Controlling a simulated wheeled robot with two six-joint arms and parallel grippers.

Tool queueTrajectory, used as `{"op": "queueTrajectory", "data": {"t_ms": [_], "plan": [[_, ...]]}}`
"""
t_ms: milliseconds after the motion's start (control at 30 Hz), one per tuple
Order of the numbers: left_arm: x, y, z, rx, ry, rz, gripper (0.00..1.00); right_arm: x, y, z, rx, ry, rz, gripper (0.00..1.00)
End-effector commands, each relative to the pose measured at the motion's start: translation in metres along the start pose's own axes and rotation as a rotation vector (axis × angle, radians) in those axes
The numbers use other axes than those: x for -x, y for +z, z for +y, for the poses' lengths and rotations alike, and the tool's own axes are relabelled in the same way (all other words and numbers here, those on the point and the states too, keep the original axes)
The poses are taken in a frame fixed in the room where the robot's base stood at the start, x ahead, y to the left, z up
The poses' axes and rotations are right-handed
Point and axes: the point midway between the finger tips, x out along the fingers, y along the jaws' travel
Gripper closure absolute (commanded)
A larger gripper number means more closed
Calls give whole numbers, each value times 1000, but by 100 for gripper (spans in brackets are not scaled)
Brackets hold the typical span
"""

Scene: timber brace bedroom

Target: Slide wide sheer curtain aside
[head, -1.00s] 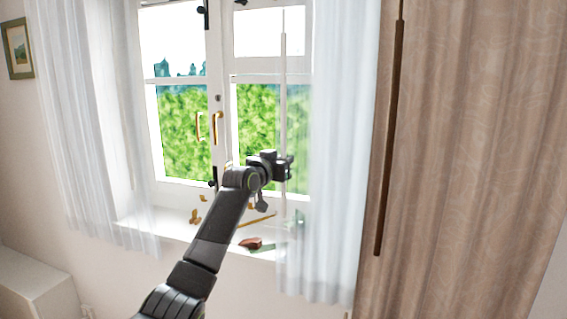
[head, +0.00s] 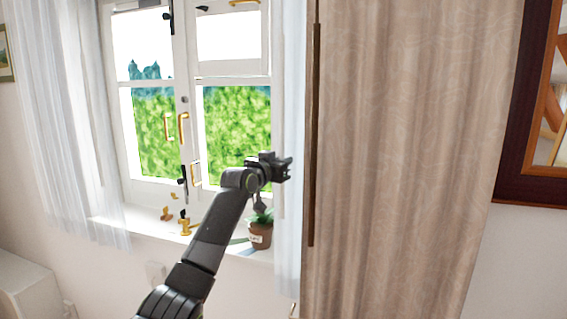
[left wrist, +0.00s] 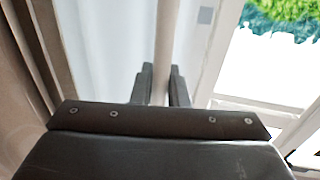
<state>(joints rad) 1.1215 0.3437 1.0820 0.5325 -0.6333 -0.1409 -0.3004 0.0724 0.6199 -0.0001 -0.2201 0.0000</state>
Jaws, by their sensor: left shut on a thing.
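The right sheer white curtain (head: 288,250) hangs in a narrow gathered strip between the window and the heavy beige curtain. The left sheer curtain (head: 60,120) hangs on the window's left side. My left gripper (head: 284,168) is in front of the right sheer's window-side edge. In the left wrist view, its two fingers (left wrist: 162,88) are shut on a pale upright rod (left wrist: 165,35), with white sheer cloth just to its left. The rod's lower part is hidden by the gripper. My right gripper is not in view.
The beige curtain (head: 410,150) with its dark brown rod (head: 314,140) hangs close to the gripper's right. A potted plant (head: 260,234) and small gold figures (head: 184,222) stand on the sill. A framed picture (head: 518,185) hangs far right.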

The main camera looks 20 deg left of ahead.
Motion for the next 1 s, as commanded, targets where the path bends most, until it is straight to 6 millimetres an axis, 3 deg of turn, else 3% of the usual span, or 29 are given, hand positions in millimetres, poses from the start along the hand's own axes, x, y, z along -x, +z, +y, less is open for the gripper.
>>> {"op": "queueTrajectory", "data": {"t_ms": [133,167,300,667,1000], "plan": [[0,1,0,2,0,0,100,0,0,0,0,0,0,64],[0,1,0,2,0,0,82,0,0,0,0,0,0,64],[0,1,0,2,0,0,66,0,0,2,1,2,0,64],[3,0,0,0,1,3,66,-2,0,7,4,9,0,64],[37,3,-1,-1,-1,4,66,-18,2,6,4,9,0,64]]}}
